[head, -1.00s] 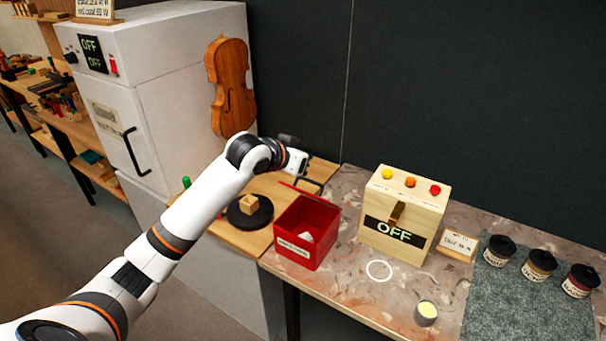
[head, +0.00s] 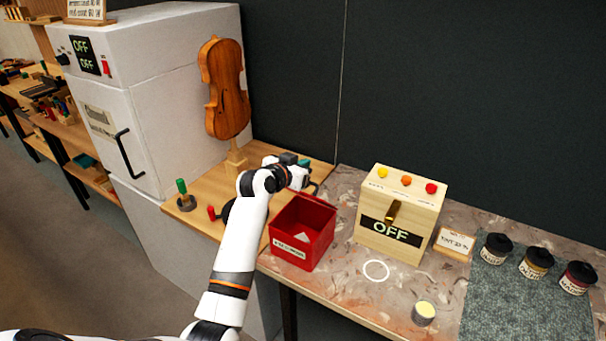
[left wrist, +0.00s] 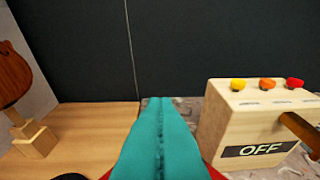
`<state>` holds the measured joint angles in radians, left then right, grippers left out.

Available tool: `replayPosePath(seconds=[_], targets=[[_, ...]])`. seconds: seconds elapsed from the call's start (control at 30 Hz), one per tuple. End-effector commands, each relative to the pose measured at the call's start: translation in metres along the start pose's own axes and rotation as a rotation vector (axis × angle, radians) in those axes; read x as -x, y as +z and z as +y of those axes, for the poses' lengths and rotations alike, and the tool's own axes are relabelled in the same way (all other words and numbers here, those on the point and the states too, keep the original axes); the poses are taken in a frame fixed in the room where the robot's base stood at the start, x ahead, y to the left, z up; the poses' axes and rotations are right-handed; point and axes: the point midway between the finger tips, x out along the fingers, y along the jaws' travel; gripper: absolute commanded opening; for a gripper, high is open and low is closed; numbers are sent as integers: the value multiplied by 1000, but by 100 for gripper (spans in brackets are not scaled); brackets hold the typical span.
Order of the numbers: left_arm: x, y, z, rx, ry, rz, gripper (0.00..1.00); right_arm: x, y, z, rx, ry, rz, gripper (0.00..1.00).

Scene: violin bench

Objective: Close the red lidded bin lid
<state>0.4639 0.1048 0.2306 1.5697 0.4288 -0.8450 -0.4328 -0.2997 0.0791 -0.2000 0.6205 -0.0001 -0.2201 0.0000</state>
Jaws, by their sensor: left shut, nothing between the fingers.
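The red bin (head: 318,252) stands open on the bench, with a pale scrap inside. Its lid is hard to make out; the bin's rear edge (head: 322,201) lies close to my left gripper. My left gripper (head: 304,163) is just behind the bin, with its teal fingers pointing away from me. In the left wrist view the teal fingers (left wrist: 160,115) are pressed together with nothing between them. Slivers of red (left wrist: 214,172) show beside them low in that view. I cannot tell whether the fingers touch the lid. My right gripper is not in view.
A wooden box marked OFF (head: 402,215) stands right of the bin. A violin (head: 226,88) stands behind left, beside a white cabinet (head: 165,80). A small cup (head: 423,313) and several dark-lidded jars (head: 537,262) are at the right. A green-handled tool (head: 184,195) is left.

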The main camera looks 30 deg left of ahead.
Motion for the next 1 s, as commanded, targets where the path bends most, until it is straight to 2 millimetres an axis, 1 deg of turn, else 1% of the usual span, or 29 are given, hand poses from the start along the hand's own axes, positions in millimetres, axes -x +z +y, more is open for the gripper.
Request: replayPosePath(seconds=[0.03,0.1,0.2,0.3,0.5,0.87,1.0], targets=[[-9,2,-1,2,-1,1,0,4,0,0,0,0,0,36],[-20,2,0,2,-1,1,0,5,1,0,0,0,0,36],[-31,-1,-1,2,-1,3,0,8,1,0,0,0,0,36],[-22,-18,0,2,1,4,0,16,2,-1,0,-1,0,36],[-17,-35,0,0,1,1,0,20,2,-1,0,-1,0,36],[-16,-38,0,0,1,0,0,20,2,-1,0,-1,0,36],[-16,-40,0,-1,1,-5,0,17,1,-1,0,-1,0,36]])
